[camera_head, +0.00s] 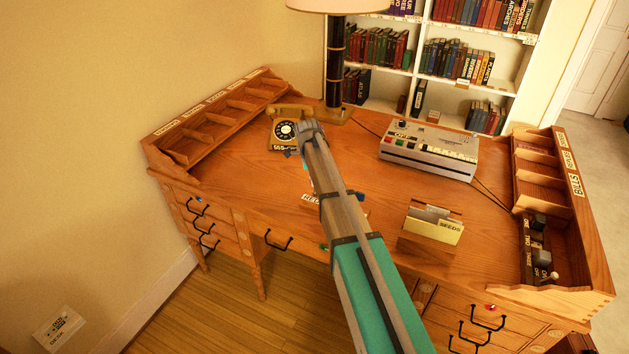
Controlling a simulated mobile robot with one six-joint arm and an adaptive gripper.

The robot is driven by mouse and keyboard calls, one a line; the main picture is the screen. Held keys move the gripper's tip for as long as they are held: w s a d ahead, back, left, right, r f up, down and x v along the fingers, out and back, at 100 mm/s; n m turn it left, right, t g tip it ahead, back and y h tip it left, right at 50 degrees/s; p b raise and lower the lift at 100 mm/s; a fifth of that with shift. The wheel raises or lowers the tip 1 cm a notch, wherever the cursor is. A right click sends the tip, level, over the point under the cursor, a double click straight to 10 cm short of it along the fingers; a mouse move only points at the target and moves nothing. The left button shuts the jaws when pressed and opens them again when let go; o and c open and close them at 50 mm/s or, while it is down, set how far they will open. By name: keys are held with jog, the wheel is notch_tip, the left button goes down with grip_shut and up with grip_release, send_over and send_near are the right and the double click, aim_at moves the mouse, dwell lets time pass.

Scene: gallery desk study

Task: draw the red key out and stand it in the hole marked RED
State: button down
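A small red thing, seemingly the red key (490,307), shows at the front of the right-hand drawers, above the black handles. A white label reading "RE" (311,198) lies on the desk near its front edge. My arm covers the rest of the label, and I see no hole beside it. My gripper (294,147) is over the back left of the desk, in front of the telephone in this view, far from the red key. Its fingers are small and seen from behind, so I cannot tell whether they are open or shut.
A telephone (285,131), a lamp (336,65) and a grey machine with buttons (430,150) stand at the back. A SEEDS card box (433,230) stands right of my arm. Pigeonhole racks line both ends. Small blue (198,200) and green (323,247) things show at other drawers.

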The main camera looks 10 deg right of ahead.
jog(key=shift+f, duration=0.3)
jog(key=c, duration=0.7)
grip_release()
jog(key=o, duration=0.5)
jog(key=shift+r, duration=0.15)
jog(key=shift+r+p, duration=3.8)
jog(key=shift+r, duration=0.15)
